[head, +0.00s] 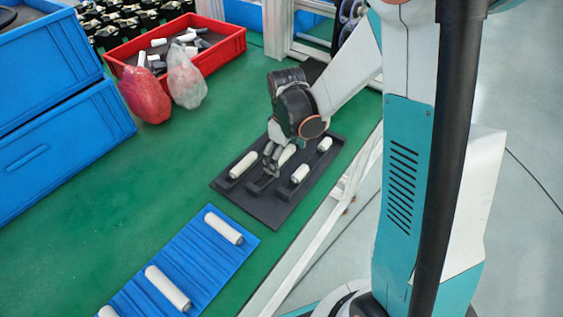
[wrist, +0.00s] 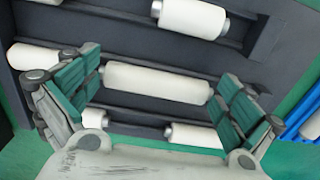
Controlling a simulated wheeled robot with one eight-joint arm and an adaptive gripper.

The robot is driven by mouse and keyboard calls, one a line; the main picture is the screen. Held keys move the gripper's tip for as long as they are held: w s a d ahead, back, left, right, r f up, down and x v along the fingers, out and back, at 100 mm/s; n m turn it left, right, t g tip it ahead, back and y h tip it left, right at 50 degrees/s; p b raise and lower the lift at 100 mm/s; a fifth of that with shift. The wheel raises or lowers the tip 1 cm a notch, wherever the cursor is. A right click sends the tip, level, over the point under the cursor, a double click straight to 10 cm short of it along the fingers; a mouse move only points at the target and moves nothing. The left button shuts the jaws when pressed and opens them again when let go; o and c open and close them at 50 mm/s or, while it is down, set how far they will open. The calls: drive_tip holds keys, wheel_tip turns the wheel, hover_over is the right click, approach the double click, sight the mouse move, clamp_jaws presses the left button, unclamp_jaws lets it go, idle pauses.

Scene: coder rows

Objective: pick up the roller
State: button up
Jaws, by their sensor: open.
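Several white rollers lie in a dark tray (head: 275,204) under my gripper (head: 271,159). One roller (head: 286,155) is partly hidden behind my gripper. Others are a left roller (head: 244,165), a front right roller (head: 300,173) and a back right roller (head: 325,144). In the wrist view, my gripper (wrist: 157,80) is open, its green-padded fingers on either side of a middle roller (wrist: 157,82) lying across the gap. The roller still lies in its slot, and I cannot tell whether the fingers touch it. Other rollers show above (wrist: 193,17) and below (wrist: 194,136) it.
A blue ridged mat (head: 190,255) with more white rollers lies in front of the tray. A red bin (head: 225,50) with rollers, two bags (head: 147,97) and blue crates (head: 65,140) stand to the left and back.

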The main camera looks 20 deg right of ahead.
sight(285, 159)
drive_tip(key=shift+f, duration=0.15)
drive_tip(key=shift+c, duration=0.2)
drive_tip(key=c, duration=0.7)
wheel_tip(285, 159, up, 20)
drive_tip(key=p, duration=0.7)
